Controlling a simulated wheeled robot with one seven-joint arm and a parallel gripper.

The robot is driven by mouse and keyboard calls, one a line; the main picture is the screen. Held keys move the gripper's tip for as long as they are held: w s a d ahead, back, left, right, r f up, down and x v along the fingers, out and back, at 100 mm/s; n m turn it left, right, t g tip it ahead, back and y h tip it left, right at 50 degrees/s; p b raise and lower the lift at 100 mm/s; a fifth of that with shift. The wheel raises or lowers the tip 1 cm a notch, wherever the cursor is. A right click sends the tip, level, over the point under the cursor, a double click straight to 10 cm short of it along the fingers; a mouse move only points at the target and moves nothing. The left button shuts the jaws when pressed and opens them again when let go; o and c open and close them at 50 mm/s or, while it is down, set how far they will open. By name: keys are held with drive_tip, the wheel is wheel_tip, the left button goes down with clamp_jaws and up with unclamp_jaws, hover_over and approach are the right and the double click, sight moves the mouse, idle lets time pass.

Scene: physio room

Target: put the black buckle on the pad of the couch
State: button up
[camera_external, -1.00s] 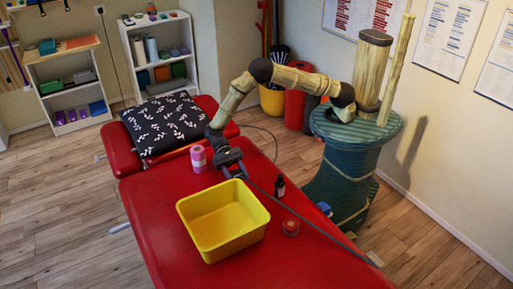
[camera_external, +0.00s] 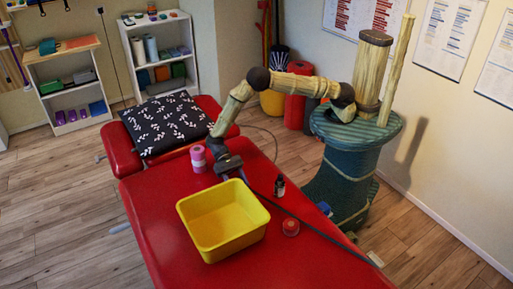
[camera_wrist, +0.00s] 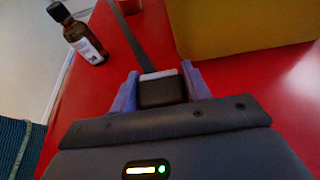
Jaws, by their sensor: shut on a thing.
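My gripper (camera_wrist: 161,91) is shut on the black buckle (camera_wrist: 162,92), which sits between its two bluish fingers in the wrist view. A dark strap (camera_wrist: 129,38) runs from the buckle across the red pad of the couch (camera_external: 165,230). In the external view my gripper (camera_external: 232,176) is low over the pad, just behind the yellow bin, and the buckle is hidden there. I cannot tell whether the buckle touches the pad. The strap (camera_external: 320,227) crosses the pad to its right edge, where a pale end piece (camera_external: 375,258) shows.
The yellow bin (camera_external: 222,246) stands close in front of my gripper. A pink roll (camera_external: 198,159) is to its left, a dark bottle (camera_external: 279,186) to its right, and a red round roll (camera_external: 290,227) beside the bin. A patterned pillow (camera_external: 165,122) lies at the head end.

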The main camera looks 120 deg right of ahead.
drive_tip(key=o, duration=1)
drive_tip(key=shift+d+r, duration=0.1)
drive_tip(key=v, duration=0.5)
wheel_tip(320, 180, up, 7)
drive_tip(key=shift+f, duration=0.1)
